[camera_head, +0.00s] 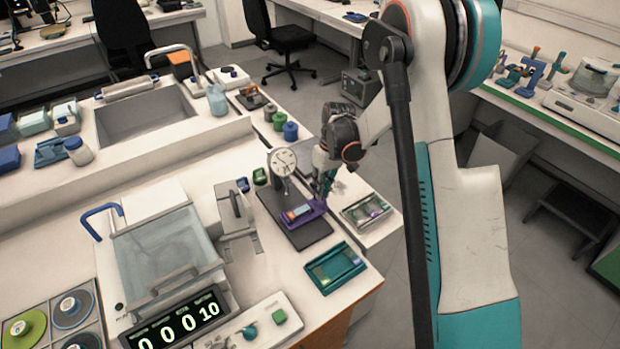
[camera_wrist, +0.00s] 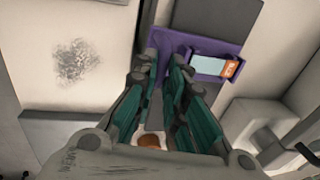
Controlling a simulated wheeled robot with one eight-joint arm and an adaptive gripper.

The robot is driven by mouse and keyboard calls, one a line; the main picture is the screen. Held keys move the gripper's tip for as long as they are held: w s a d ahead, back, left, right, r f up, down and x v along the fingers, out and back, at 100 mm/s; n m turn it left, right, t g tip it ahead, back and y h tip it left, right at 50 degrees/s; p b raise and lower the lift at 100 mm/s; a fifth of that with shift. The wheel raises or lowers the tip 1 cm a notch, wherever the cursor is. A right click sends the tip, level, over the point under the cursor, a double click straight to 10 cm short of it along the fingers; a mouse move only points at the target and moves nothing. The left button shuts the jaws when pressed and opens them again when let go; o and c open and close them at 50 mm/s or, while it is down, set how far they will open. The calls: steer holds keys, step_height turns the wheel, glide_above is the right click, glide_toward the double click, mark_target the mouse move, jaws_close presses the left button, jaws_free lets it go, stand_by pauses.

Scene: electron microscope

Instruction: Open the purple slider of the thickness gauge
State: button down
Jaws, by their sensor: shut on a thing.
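The thickness gauge has a round white dial (camera_head: 283,162) on a dark base plate (camera_head: 304,234) on the bench. Its purple slider (camera_head: 304,217) lies low over the plate, below the dial, and carries a small pale-blue and orange piece. In the wrist view the purple slider (camera_wrist: 205,43) is at the top, with the pale-blue piece (camera_wrist: 208,65) in it. My gripper (camera_head: 321,196) is at the slider's right end in the head view. In the wrist view my green fingers (camera_wrist: 166,55) are shut on the slider's end part, which they partly hide.
A clear-topped tray (camera_head: 366,211) stands close right of the gauge, and a teal tray (camera_head: 335,267) lies in front. A grey device (camera_head: 236,215) stands to the left. Small green and blue jars (camera_head: 290,131) stand behind. The bench edge is near on the right.

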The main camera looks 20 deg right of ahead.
steer(key=s, duration=0.1)
steer(key=s+d, duration=0.1)
steer(key=s, duration=0.3)
steer(key=shift+d, duration=0.3)
steer(key=c, duration=1.7)
jaws_free()
steer(key=shift+o, duration=0.2)
step_height(320, 180, up, 12)
steer(key=d, duration=0.2)
steer(key=shift+w, duration=0.4)
steer(key=shift+d+f, duration=0.1)
